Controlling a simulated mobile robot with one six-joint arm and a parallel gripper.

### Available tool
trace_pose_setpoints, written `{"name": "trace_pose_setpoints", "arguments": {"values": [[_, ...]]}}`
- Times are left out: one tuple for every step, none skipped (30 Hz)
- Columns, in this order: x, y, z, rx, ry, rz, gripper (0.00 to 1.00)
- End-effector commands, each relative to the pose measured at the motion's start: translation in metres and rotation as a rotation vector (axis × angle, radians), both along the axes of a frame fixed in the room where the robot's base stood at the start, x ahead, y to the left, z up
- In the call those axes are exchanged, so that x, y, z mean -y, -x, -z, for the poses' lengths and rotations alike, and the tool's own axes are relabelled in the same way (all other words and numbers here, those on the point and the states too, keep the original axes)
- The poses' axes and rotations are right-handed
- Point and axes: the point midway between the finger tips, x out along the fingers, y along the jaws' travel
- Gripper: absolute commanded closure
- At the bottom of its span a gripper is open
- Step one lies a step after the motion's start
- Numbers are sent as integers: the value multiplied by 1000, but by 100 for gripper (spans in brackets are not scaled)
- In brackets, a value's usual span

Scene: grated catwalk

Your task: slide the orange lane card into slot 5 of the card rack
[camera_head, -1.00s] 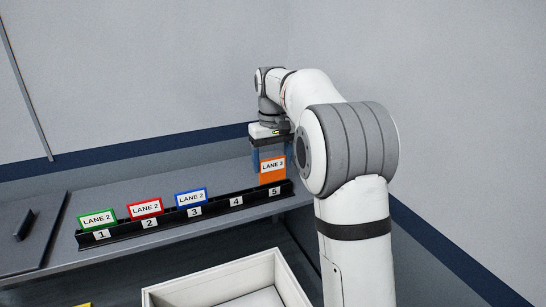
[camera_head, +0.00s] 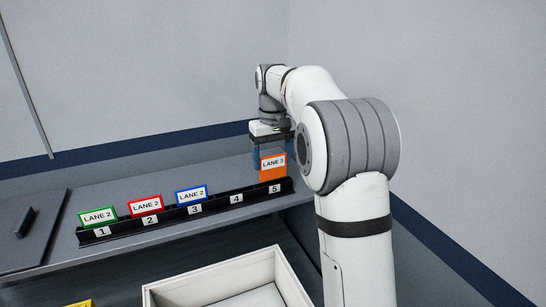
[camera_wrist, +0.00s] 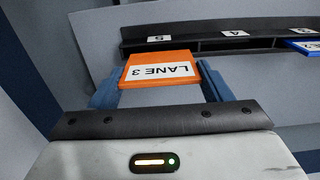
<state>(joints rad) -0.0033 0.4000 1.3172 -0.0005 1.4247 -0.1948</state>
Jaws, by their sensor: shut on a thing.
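The orange lane card (camera_head: 272,173), labelled LANE 3, is upright between the blue fingers of my gripper (camera_head: 272,154). It is at the right end of the black card rack (camera_head: 255,196), directly behind the label of slot 5 (camera_head: 274,189). In the wrist view the orange card (camera_wrist: 160,58) spans between the fingertips of my gripper (camera_wrist: 160,82), its far edge beside the rack (camera_wrist: 185,43). I cannot tell how deep its lower edge sits in the slot. Slot 4 (camera_head: 236,199) holds no card.
A green-framed card (camera_head: 97,217) stands in slot 1, a red one (camera_head: 146,205) in slot 2 and a blue one (camera_head: 192,195) in slot 3. A white open box (camera_head: 225,275) is in front. A wall rises behind the grey shelf (camera_head: 165,178).

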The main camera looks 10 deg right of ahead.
Motion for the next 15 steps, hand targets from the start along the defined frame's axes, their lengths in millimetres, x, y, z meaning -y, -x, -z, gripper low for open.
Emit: {"name": "trace_pose_setpoints", "arguments": {"values": [[0,0,0,0,0,0,97],[0,0,0,0,0,0,97],[0,0,0,0,0,0,97],[0,0,0,0,0,0,97],[0,0,0,0,0,0,97],[0,0,0,0,0,1,97],[0,0,0,0,0,1,97],[0,0,0,0,0,1,97],[0,0,1,0,0,1,97],[1,0,2,0,0,1,97],[1,0,3,0,0,1,97],[1,0,4,0,0,1,97],[2,0,5,0,0,2,97],[2,0,7,0,0,2,97],[2,0,8,0,0,2,97]]}}
